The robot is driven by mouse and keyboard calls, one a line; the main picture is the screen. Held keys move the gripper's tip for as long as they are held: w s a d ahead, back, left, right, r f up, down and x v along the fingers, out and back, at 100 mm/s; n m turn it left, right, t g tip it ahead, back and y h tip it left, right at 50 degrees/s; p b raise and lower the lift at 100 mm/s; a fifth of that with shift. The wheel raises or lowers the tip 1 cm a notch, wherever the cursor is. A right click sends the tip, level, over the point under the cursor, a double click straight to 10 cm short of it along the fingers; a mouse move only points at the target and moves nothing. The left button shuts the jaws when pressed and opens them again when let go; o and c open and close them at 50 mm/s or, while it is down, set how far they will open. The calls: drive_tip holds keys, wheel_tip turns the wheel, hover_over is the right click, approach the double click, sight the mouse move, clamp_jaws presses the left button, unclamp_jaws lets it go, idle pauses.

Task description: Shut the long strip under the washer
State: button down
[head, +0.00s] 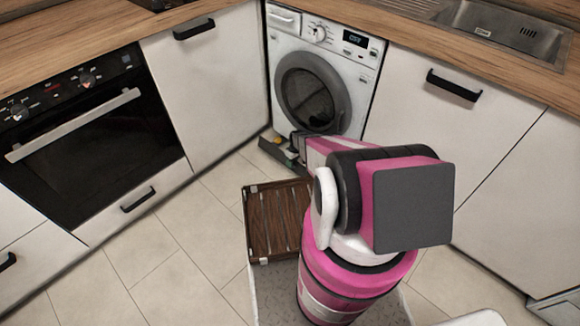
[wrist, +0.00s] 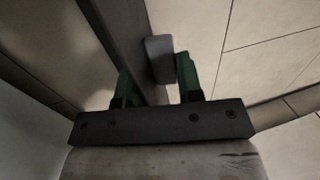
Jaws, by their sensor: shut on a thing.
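The washer (head: 312,80) is white with a round dark door and stands in the corner. The long strip (head: 272,151) at its foot is a low, dark grey drawer, pulled out from under the washer. Its right part is hidden behind my arm. In the wrist view the strip (wrist: 118,35) runs as a long dark bar with a small grey handle (wrist: 157,58). My gripper (wrist: 156,72) has its green fingers on either side of this handle and is shut on it.
Small items, one orange (head: 277,140), show at the open strip. A brown slatted wooden piece (head: 272,222) is in front of my base. An oven (head: 85,140) is at left, white cabinets (head: 455,110) at right. Tiled floor (head: 185,235) is clear at left.

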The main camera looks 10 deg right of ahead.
drive_tip(key=shift+w+d+r, duration=0.4)
drive_tip(key=shift+d+r, duration=0.1)
drive_tip(key=shift+d, duration=0.1)
drive_tip(key=c, duration=0.9)
unclamp_jaws()
drive_tip(key=shift+r, duration=0.5)
drive_tip(key=v, duration=0.3)
drive_tip(key=shift+s+a, duration=0.25)
drive_tip(key=s+a+r, duration=0.5)
drive_tip(key=a+r, duration=0.2)
drive_tip(key=a, duration=0.3)
drive_tip(key=shift+s, duration=0.2)
drive_tip(key=shift+a, duration=0.1)
